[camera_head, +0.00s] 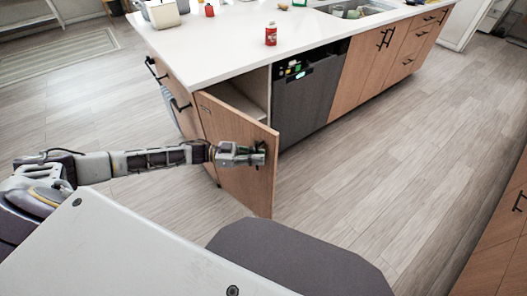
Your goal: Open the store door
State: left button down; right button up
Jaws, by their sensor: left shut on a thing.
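The wooden store door (240,186) at the left end of the island stands ajar, swung out toward me. A light shelf inside the cabinet (241,101) shows behind it. My left gripper (259,154) is at the door's outer face near its free edge, shut on the dark door handle (261,147). The fingers hide most of the handle. My right gripper is not in view.
A dark dishwasher (311,92) stands right of the open cabinet. Wooden cabinets (505,235) stand at the right edge. The floor (370,165) between is clear.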

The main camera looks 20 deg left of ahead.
pick_arm(q)
jog(key=s+g, duration=0.1)
jog(key=s+a+m+g, duration=0.1)
jog(key=s, duration=0.1)
jog(key=s+a, duration=0.1)
jog(key=shift+s+a+m+g+h+p, duration=0.15)
jog(key=shift+s+m+g+h+p, duration=0.15)
jog(key=shift+s+g, duration=0.1)
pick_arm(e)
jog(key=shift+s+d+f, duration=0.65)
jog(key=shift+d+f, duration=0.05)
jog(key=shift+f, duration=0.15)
pick_arm(q)
jog(key=c, duration=1.8)
grip_release()
jog(key=shift+c, duration=0.2)
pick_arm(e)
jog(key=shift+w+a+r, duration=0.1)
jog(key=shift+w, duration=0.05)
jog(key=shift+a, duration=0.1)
